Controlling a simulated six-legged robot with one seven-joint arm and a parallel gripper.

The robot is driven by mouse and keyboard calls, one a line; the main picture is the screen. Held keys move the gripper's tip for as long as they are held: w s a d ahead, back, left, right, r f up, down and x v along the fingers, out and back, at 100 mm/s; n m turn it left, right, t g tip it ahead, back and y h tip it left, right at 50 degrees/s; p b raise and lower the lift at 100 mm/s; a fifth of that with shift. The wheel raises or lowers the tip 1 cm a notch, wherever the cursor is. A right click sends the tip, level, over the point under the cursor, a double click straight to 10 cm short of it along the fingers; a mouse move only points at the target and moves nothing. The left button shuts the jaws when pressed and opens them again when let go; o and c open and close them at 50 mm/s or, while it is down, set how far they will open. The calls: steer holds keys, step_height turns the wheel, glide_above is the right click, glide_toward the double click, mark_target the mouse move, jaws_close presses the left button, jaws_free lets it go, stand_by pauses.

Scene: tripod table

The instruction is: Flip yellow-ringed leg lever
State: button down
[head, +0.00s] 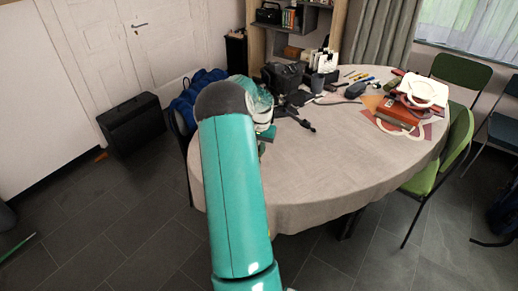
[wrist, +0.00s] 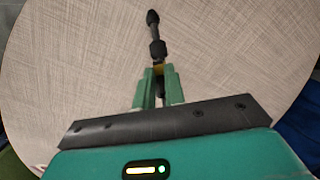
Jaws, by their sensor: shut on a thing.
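A black tripod leg extends away from my gripper over the tablecloth in the wrist view, with a dark collar (wrist: 158,48) and a black foot (wrist: 152,17). The yellow ring (wrist: 159,69) shows just beyond the green fingertips. My gripper (wrist: 158,86) is shut on a small dark part beside the ring, the leg lever; the fingers hide most of it, so its angle cannot be told. In the head view the black tripod leg (head: 302,121) lies on the table (head: 320,165), and my arm hides much of the gripper area.
A black bag (head: 283,76) and a grey-black air blower (head: 355,90) lie behind the tripod. Pens and small tools lie at the back. A red book stack (head: 397,115) with white headphones stands at the right. The table's front and middle are clear. Green chairs (head: 445,155) stand at the right edge.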

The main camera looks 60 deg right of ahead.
steer(key=c, duration=1.5)
jaws_free()
steer(key=shift+o, duration=0.2)
steer(key=shift+r, duration=0.15)
step_height(320, 180, up, 14)
steer(key=shift+s+d+f, duration=0.15)
steer(key=shift+s+f, duration=0.05)
steer(key=shift+s, duration=0.1)
